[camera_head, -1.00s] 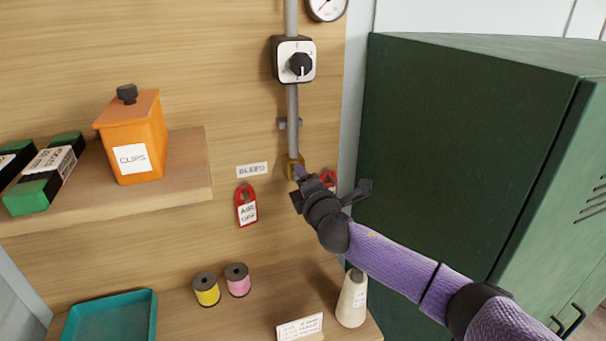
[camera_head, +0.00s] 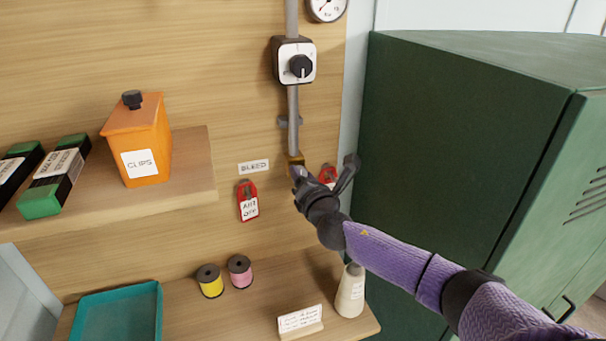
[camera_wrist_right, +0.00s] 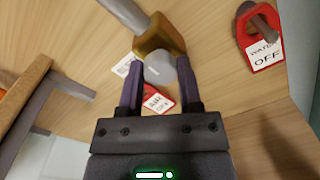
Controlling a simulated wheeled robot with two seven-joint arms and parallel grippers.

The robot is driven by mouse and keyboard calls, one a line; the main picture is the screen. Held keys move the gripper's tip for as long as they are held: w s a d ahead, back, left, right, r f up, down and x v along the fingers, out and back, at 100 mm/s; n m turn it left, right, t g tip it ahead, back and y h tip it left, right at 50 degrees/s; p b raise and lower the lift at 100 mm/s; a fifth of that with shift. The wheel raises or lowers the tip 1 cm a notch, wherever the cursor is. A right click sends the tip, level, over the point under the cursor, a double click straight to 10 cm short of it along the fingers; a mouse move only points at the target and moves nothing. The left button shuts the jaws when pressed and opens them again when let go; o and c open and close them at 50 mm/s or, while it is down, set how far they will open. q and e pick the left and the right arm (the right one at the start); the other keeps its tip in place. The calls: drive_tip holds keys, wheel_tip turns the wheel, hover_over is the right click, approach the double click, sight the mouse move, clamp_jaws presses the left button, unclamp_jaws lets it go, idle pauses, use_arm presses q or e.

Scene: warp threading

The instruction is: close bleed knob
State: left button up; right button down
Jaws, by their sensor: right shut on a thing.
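The bleed knob is a round grey knob (camera_wrist_right: 159,72) below a brass fitting (camera_wrist_right: 160,38) in the right wrist view. The same brass fitting (camera_head: 295,160) ends the grey pipe in the head view, to the right of the BLEED label (camera_head: 254,167). My right gripper (camera_wrist_right: 161,80) has its two purple fingers on either side of the knob and is shut on it. In the head view my right gripper (camera_head: 299,174) covers the knob. My left gripper is not in view.
A red AIR OFF tag (camera_head: 248,203) hangs left of my gripper. A red WATER OFF tag (camera_wrist_right: 262,38) is close on the other side. A black rotary switch (camera_head: 301,66) sits above on the pipe. A green cabinet (camera_head: 450,150) stands right. An orange CLIPS box (camera_head: 140,140) is on the shelf.

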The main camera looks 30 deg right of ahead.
drive_tip(key=shift+f, duration=0.1)
idle(0.4)
drive_tip(key=shift+c, duration=1.4)
unclamp_jaws()
drive_tip(key=b+v, duration=0.1)
drive_tip(key=v, duration=0.9)
drive_tip(key=shift+b, duration=0.4)
drive_tip(key=shift+a, duration=0.1)
